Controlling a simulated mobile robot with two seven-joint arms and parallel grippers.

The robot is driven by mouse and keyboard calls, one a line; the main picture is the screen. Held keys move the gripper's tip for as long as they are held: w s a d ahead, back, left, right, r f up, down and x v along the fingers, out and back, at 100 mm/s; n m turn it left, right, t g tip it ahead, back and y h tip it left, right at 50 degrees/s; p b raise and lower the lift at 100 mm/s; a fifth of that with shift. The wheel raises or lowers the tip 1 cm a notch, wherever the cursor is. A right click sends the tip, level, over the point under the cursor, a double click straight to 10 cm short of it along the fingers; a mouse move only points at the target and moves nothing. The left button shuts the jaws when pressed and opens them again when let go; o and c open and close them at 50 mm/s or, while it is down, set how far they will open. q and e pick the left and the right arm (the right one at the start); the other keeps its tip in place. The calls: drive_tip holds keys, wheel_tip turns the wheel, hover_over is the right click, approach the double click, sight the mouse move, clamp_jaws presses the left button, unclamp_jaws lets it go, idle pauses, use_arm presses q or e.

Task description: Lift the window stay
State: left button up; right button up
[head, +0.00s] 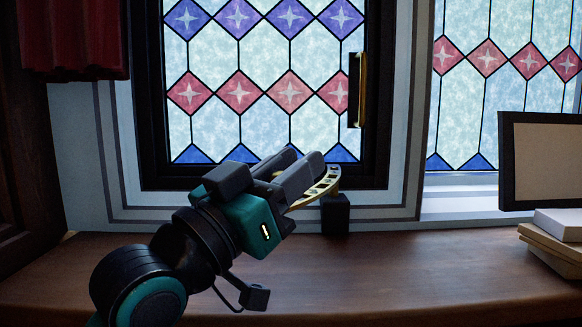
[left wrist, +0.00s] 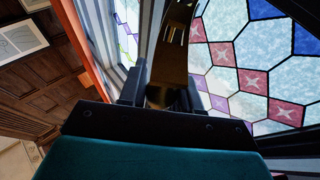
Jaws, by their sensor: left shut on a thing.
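The window stay (head: 322,188) is a curved brass bar with a row of holes, low in front of the stained-glass window (head: 240,95). In the head view my left gripper (head: 305,176) reaches in from the lower left and is shut on the stay, covering part of it. In the left wrist view the brass stay (left wrist: 174,45) runs up from between the dark fingers (left wrist: 160,95). A small black block (head: 335,214) stands on the sill below the stay's right end; whether they touch is unclear. My right gripper is not in view.
A brass handle (head: 358,92) is on the window frame's right side. A dark-framed board (head: 540,160) and stacked books (head: 556,235) stand at the right. A red curtain (head: 70,40) hangs at the upper left. The wooden surface (head: 420,275) is clear in the middle.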

use_arm(q)
clamp_jaws()
drive_tip(key=shift+r, duration=0.1)
drive_tip(key=shift+r, duration=0.1)
drive_tip(key=shift+r, duration=0.3)
drive_tip(key=w+r+n+g+y, duration=0.1)
drive_tip(key=w+r+n+y, duration=0.2)
drive_tip(key=r, duration=0.5)
drive_tip(key=shift+w+n, duration=0.4)
drive_tip(key=shift+n, duration=0.2)
drive_tip(key=shift+f, duration=0.1)
drive_tip(key=o, duration=0.6)
unclamp_jaws()
